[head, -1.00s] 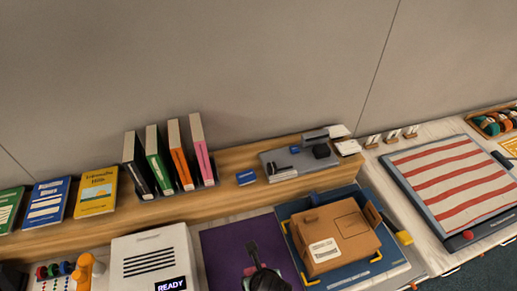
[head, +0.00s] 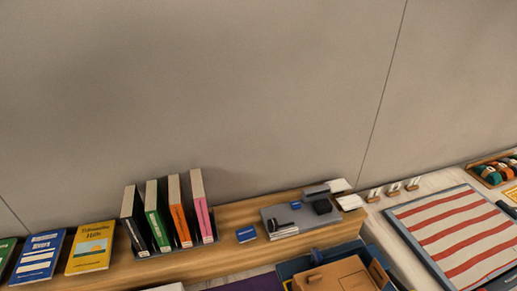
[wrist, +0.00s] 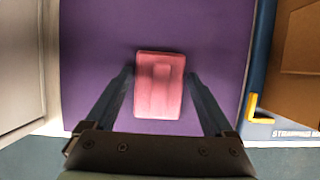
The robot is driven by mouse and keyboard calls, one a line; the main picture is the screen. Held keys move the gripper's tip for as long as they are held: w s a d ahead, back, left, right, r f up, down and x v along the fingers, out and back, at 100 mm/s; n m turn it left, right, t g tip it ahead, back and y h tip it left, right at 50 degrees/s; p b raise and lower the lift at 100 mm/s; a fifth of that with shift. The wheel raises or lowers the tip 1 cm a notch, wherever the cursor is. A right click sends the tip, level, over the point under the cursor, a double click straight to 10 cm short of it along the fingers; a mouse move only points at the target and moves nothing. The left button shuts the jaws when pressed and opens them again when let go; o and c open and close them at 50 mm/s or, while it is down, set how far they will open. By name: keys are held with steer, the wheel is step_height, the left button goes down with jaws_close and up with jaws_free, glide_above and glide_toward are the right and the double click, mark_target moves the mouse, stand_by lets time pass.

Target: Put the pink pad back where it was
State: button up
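The pink pad (wrist: 158,88) lies on the purple mat (wrist: 95,50) in the wrist view, a rounded rectangle with a lighter raised patch. My gripper (wrist: 160,74) is open above it, with one finger on each side of the pad and a narrow gap showing at both sides. In the head view only a strip of the purple mat (head: 255,283) shows at the bottom edge. The pad and my gripper are out of that view.
A cardboard box (head: 335,276) on a blue board is right of the mat. A wooden shelf (head: 170,268) behind carries upright books (head: 157,215), a small blue box (head: 246,234) and a grey tray (head: 275,229). A striped board (head: 460,235) lies far right.

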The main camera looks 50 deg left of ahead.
steer(key=shift+o, duration=0.6)
steer(key=shift+r, duration=0.15)
steer(key=p+v, duration=0.1)
steer(key=v, duration=1.1)
